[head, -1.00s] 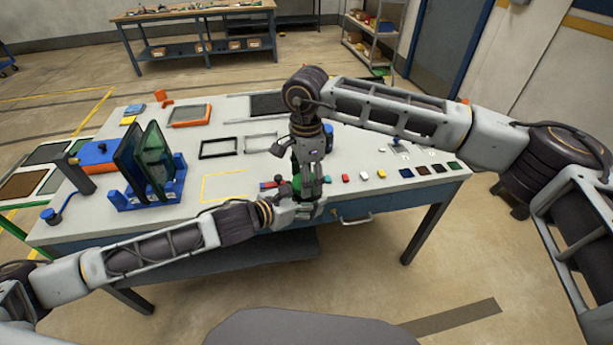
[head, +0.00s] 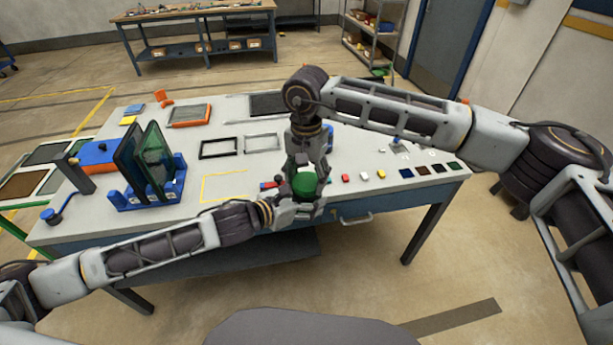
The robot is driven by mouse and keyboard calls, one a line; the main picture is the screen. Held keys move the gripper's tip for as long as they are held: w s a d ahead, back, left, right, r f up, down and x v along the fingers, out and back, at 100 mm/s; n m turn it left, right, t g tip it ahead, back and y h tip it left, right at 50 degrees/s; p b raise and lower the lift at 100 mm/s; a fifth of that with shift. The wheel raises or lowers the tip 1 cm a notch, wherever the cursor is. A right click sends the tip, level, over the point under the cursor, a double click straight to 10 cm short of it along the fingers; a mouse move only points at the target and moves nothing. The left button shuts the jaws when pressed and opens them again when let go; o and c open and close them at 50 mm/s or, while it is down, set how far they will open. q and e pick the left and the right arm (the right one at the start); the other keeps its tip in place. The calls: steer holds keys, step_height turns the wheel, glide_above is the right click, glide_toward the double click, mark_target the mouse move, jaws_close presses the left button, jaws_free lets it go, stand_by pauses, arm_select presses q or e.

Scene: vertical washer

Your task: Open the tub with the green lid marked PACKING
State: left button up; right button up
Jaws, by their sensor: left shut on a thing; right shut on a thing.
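The green lid (head: 304,185) of a small tub shows near the front edge of the table. My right gripper (head: 306,178) comes down from above and is shut on the green lid. My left gripper (head: 298,207) comes in from the left, lower down, and is shut on the tub, whose body is mostly hidden by the fingers. The marking on the lid cannot be read.
The white table (head: 225,165) carries a blue rack (head: 150,193) with dark panels at left and empty frames (head: 218,148) behind my grippers. Small coloured blocks (head: 364,176) and tiles (head: 422,170) lie along the right. A yellow outlined area (head: 224,187) is clear.

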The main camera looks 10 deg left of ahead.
steer(key=n, duration=0.7)
steer(key=shift+r, duration=1.15)
stand_by(1.2)
steer(key=shift+r, duration=2)
